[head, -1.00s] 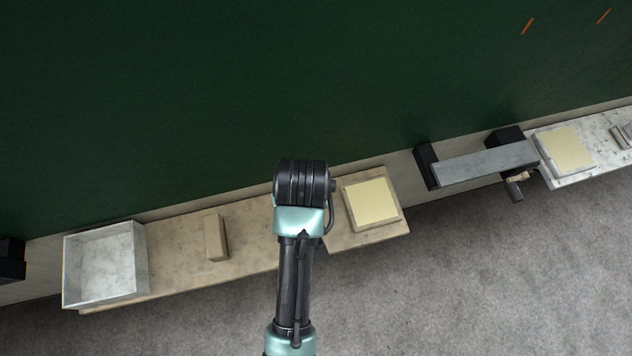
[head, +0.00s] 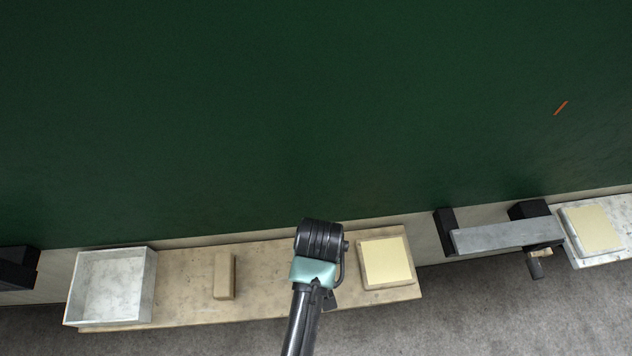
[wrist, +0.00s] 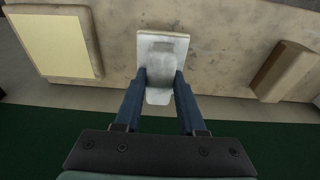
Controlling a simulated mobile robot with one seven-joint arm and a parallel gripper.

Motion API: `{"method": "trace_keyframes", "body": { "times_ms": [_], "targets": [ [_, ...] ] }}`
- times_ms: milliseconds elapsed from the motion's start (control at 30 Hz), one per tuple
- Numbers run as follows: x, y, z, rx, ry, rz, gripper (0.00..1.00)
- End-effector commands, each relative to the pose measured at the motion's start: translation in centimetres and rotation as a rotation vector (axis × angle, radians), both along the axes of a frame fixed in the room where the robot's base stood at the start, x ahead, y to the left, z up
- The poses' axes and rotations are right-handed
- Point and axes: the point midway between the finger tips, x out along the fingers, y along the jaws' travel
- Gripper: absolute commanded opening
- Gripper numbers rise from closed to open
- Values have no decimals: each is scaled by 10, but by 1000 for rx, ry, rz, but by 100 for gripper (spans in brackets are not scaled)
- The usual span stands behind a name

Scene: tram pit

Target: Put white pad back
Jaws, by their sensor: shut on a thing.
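My gripper (wrist: 160,78) is shut on a white pad (wrist: 163,48), seen in the wrist view. In the head view my arm hides the gripper and the pad, above the middle of the same tan board (head: 190,275).
A cream panel in a tan frame (head: 386,262) lies right of my arm. A tan block (head: 225,276) and an open white tray (head: 112,288) are left. Farther right are a grey bar (head: 508,236) and another cream panel (head: 594,229).

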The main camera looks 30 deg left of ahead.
Motion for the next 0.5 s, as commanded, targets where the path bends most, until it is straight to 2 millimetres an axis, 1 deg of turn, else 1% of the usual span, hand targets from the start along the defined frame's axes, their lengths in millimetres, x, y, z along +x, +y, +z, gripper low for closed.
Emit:
{"method": "trace_keyframes", "body": {
  "times_ms": [133,167,333,500],
  "targets": [
    [-1,0,-24,-1,5,0,0],
    [-1,0,-23,-1,4,0,0],
    [-1,0,-32,-1,1,1,0],
    [0,0,-33,0,0,1,0]
  ]
}}
